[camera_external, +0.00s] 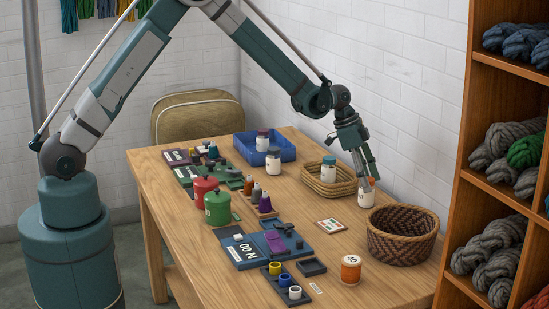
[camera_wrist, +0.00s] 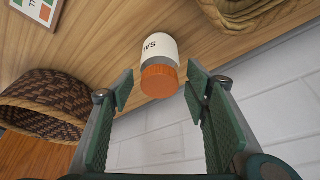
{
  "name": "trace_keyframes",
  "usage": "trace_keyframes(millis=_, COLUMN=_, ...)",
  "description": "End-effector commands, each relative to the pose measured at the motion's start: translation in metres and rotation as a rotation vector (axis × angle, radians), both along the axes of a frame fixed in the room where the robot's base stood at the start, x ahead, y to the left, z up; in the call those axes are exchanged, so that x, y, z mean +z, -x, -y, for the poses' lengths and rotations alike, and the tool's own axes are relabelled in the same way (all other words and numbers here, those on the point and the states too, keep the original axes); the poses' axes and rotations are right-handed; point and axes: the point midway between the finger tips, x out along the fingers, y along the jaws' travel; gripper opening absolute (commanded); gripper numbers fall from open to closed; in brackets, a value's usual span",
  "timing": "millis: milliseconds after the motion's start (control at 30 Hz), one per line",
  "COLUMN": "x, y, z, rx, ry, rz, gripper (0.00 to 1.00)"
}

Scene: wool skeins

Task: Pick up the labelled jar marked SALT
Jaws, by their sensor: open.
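The jar with an orange lid and a white label (camera_wrist: 158,48) stands on the table between my fingers' reach in the wrist view. In the external view the same jar (camera_external: 366,199) stands near the table's far right edge, partly behind my fingertips. My gripper (camera_external: 368,180) points down over it. My gripper also shows in the wrist view (camera_wrist: 158,92), open, with one green-padded finger on each side of the orange lid and gaps between. I cannot tell how deep the fingers reach around the jar.
A dark woven basket (camera_external: 402,249) stands just right of the jar, and a light basket (camera_external: 312,181) holding a white jar (camera_external: 328,170) stands to its left. A white brick wall (camera_wrist: 255,105) is close behind. A small card (camera_external: 331,226) and an orange-labelled jar (camera_external: 350,270) are in front.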

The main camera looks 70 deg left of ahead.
Motion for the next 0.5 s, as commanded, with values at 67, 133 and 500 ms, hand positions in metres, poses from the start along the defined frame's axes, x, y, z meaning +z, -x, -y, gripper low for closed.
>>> trace_keyframes(millis=67, x=0.0001, y=0.0, z=0.0, rx=0.0, ry=0.0, rz=0.0, gripper=0.47)
trace_keyframes(millis=133, x=0.0001, y=0.0001, z=0.0, rx=0.0, ry=0.0, rz=0.0, gripper=0.47)
trace_keyframes(millis=500, x=0.0002, y=0.0001, z=0.0, rx=0.0, ry=0.0, rz=0.0, gripper=0.26)
